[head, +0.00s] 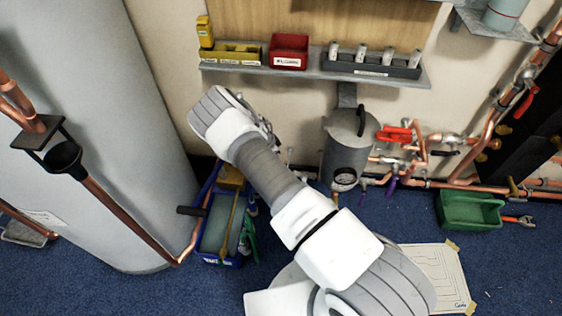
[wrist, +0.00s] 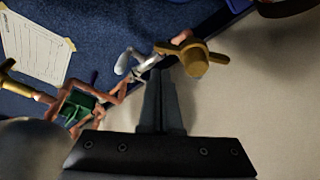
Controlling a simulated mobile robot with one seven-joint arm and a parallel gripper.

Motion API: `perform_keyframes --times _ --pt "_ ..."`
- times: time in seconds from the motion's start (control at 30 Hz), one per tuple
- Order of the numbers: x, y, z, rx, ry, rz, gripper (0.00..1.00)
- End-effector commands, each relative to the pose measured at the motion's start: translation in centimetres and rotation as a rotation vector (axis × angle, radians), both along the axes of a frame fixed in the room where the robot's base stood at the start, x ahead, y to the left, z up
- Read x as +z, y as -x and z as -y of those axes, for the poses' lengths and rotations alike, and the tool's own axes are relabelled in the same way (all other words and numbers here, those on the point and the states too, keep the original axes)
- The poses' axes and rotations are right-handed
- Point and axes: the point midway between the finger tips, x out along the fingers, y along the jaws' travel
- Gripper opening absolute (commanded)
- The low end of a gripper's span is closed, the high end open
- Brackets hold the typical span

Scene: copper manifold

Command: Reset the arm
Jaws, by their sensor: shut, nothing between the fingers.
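My gripper (wrist: 161,76) shows in the wrist view with its two dark fingers pressed together and nothing between them. A brass-coloured fitting with a cross handle (wrist: 190,56) appears just beyond and to the right of the fingertips; I cannot tell whether they touch. In the head view my white and grey arm (head: 270,175) reaches from the bottom centre up to the left, bent at the wrist below the wall shelf. The fingers are mostly hidden behind the wrist there.
The wall shelf (head: 440,82) carries a red bin (head: 289,50) and a yellow bin (head: 234,54). A grey canister (head: 345,150) and copper pipes stand to the right. A blue tote (head: 209,257) and green bin (head: 466,211) sit on the blue floor. A large grey cylinder (head: 90,120) stands left.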

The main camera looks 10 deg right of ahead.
Motion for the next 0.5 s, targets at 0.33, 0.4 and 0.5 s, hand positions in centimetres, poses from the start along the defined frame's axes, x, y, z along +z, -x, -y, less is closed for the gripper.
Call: perform_keyframes --times 0.33,0.4,0.5 --pt "7.7 0.9 -2.4 -0.001 0.000 0.001 0.00" --pt "8.4 1.1 -2.7 -0.001 0.000 0.001 0.00" --pt "9.2 1.2 -2.9 -0.001 0.000 -0.001 0.00"
